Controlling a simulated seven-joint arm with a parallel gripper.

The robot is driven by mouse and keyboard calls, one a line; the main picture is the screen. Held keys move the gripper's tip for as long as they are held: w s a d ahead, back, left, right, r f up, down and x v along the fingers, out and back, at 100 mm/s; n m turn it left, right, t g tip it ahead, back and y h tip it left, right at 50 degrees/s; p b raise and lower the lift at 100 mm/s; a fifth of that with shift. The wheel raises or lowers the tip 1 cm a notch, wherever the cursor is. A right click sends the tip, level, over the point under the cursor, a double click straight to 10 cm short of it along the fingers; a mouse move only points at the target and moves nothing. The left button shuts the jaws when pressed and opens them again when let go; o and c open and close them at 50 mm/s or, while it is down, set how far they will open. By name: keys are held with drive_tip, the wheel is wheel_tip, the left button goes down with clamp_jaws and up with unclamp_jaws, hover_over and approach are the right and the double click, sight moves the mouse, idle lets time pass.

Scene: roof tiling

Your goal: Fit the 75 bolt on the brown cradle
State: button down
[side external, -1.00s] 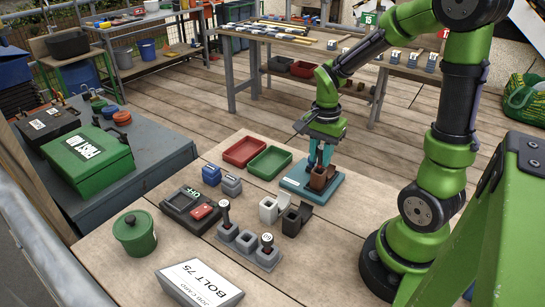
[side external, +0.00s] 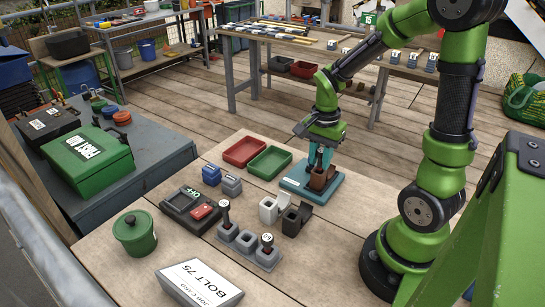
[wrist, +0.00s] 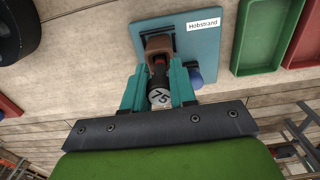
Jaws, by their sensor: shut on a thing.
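The brown cradle (side external: 318,179) stands on a blue board (side external: 298,184) on the table. In the wrist view the cradle (wrist: 158,45) lies just beyond my fingertips, and the board (wrist: 225,50) carries a label reading "Hobstrand". My gripper (side external: 321,158) is directly above the cradle with its teal fingers pointing down. In the wrist view my gripper (wrist: 159,88) is shut on a dark bolt with a round pale end marked 75 (wrist: 160,97). The bolt's far end meets the cradle's opening; how deep it sits is hidden by the fingers and cradle.
A job card (side external: 200,283) reads "BOLT 75". A grey rack (side external: 247,243) holds two other bolts. Red (side external: 245,151) and green (side external: 270,162) trays lie behind. A blue round object (wrist: 195,77) is beside the cradle.

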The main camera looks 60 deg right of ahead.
drive_tip(key=c, duration=0.8)
unclamp_jaws()
drive_tip(key=shift+r, duration=3.5)
